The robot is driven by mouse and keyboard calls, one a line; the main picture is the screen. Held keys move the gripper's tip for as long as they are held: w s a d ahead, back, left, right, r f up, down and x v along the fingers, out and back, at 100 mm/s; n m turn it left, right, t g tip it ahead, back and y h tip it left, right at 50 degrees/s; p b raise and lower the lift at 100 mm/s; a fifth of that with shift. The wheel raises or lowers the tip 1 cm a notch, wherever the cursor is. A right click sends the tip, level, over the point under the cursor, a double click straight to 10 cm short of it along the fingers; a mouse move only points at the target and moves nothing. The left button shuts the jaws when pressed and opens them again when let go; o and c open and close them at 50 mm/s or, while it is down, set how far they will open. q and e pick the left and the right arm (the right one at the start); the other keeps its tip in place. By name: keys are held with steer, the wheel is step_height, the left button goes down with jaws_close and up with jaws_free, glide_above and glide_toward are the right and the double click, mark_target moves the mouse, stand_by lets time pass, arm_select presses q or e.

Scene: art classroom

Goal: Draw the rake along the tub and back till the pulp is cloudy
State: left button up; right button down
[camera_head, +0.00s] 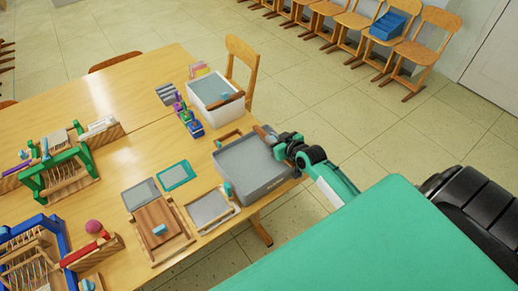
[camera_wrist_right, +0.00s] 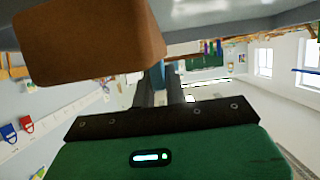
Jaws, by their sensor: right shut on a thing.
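The grey tub (camera_head: 262,193) stands near the right edge of the table, and flat grey pulp (camera_head: 243,166) fills its inside. My right gripper (camera_head: 281,144) is over the tub's far right side, shut on the rake. The rake's brown wooden part (camera_head: 262,132) shows just beyond the fingers. In the right wrist view a brown wooden block (camera_wrist_right: 85,40) is large at the upper left, and a blue piece (camera_wrist_right: 158,72) shows at the fingers. The rake's lower end is hidden. My left gripper is not in view.
A white tub (camera_head: 215,117) with grey contents stands behind. Frames and a wooden board (camera_head: 158,228) lie left of the grey tub. A caddy with colored bottles (camera_head: 190,122) stands behind left. Small looms (camera_head: 58,172) fill the table's left. A chair (camera_head: 241,62) stands behind.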

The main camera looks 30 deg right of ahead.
steer(key=d, duration=0.2)
steer(key=d+b, duration=0.1)
steer(key=d, duration=0.1)
steer(key=shift+w+r, duration=0.1)
steer(key=shift+w, duration=0.1)
steer(key=shift+d, duration=0.15)
steer(key=c, duration=1.6)
jaws_free()
steer(key=shift+o, duration=0.8)
steer(key=shift+d, duration=0.1)
steer(key=a+b+v, duration=0.1)
steer(key=b+v, duration=0.1)
steer(key=v, duration=1.1)
steer(key=shift+s+d, duration=0.4)
steer(key=shift+d, duration=0.1)
